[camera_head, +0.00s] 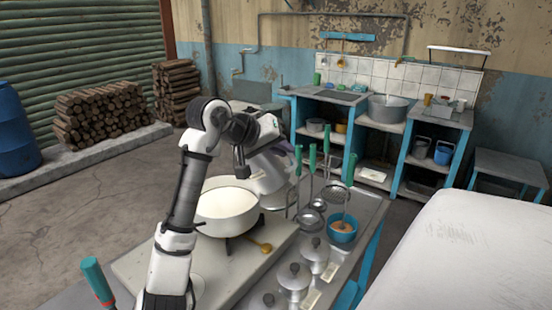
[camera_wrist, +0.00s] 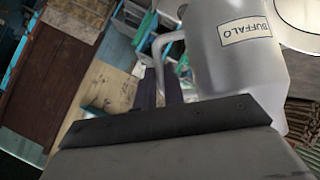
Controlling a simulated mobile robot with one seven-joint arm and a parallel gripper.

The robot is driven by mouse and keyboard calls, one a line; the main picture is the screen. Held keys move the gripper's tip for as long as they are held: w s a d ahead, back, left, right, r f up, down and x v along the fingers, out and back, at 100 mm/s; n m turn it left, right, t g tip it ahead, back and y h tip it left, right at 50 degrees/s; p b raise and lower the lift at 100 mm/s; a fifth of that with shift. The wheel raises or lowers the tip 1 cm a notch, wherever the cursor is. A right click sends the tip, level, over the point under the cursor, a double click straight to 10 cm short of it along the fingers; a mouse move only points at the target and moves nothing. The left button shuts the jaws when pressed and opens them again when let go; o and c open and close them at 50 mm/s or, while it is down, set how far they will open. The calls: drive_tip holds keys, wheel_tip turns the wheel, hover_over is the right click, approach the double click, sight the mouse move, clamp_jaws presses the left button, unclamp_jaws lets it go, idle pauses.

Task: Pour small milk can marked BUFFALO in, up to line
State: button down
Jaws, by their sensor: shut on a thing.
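My gripper (camera_wrist: 163,88) is shut on the handle of the small milk can marked BUFFALO (camera_wrist: 225,65). The can is pale grey metal, and its label (camera_wrist: 245,34) faces the wrist camera. In the head view the can (camera_head: 268,174) hangs beside the far right rim of a wide white pan (camera_head: 228,206), looking tilted. The pan holds white milk. A pale round surface at the top right of the wrist view seems to be the pan. The can's mouth, any flow and the line are not clear.
Small lidded cans (camera_head: 293,277), hanging ladles (camera_head: 312,158) and a blue bowl (camera_head: 342,229) stand close to the right. A white covered surface (camera_head: 460,250) lies far right. Stacked firewood (camera_head: 100,114) and open floor are left.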

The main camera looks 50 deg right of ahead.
sight(279, 163)
drive_tip(key=shift+s+r+m+t+b, duration=0.1)
drive_tip(key=shift+m+t+b, duration=0.2)
drive_tip(key=shift+t+b, duration=0.15)
drive_tip(key=shift+a+f+m+t+y+b, duration=0.1)
drive_tip(key=shift+f+m+t+y+b, duration=0.3)
drive_tip(key=shift+m+t+y+b, duration=0.45)
drive_tip(key=shift+w+a+f+m+t+y+b, duration=0.15)
drive_tip(key=shift+w+f+t+b, duration=0.2)
drive_tip(key=shift+f+t, duration=0.2)
drive_tip(key=shift+w+a+f+m+t+y+b, duration=0.1)
drive_tip(key=shift+w+f+t+b, duration=0.15)
drive_tip(key=shift+f+t, duration=0.3)
drive_tip(key=shift+w+r+p, duration=0.3)
drive_tip(key=shift+r+p, duration=0.45)
drive_tip(key=shift+p, duration=0.45)
drive_tip(key=shift+s+r+p, duration=0.15)
drive_tip(key=shift+r+p, duration=0.4)
drive_tip(key=shift+r, duration=0.05)
drive_tip(key=shift+f, duration=0.1)
